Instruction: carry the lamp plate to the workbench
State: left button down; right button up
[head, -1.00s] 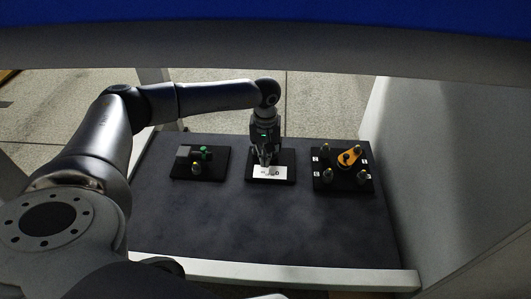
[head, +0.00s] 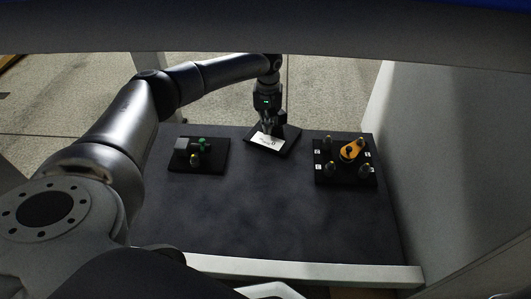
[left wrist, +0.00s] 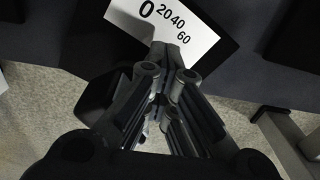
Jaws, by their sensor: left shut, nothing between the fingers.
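Three black plates are on the dark grey surface in the head view. The right plate (head: 345,181) carries several lamp-like posts and an orange lever (head: 352,150); it may be the lamp plate, but I cannot tell for sure. My left gripper (head: 268,131) is shut and empty at the middle plate (head: 284,143), which has a white dial card (head: 265,142). In the left wrist view the shut fingertips (left wrist: 168,58) are at the edge of that card (left wrist: 180,28), marked 0 20 40 60. The gripper hides part of the middle plate. My right gripper is not in view.
The left plate (head: 182,166) carries a grey block, a green piece (head: 203,144) and a small post. The dark surface (head: 265,215) is clear in front. A pale wall (head: 440,170) stands at right. The middle plate is at the far edge, with floor beyond.

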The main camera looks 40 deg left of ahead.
pick_arm(q)
jog(key=shift+w+d+r, duration=0.1)
jog(key=shift+w+d, duration=0.05)
jog(key=shift+d, duration=0.15)
jog(key=shift+r, duration=0.2)
notch_tip(320, 180, up, 11)
jog(key=shift+a+r, duration=0.2)
jog(key=shift+a, duration=0.05)
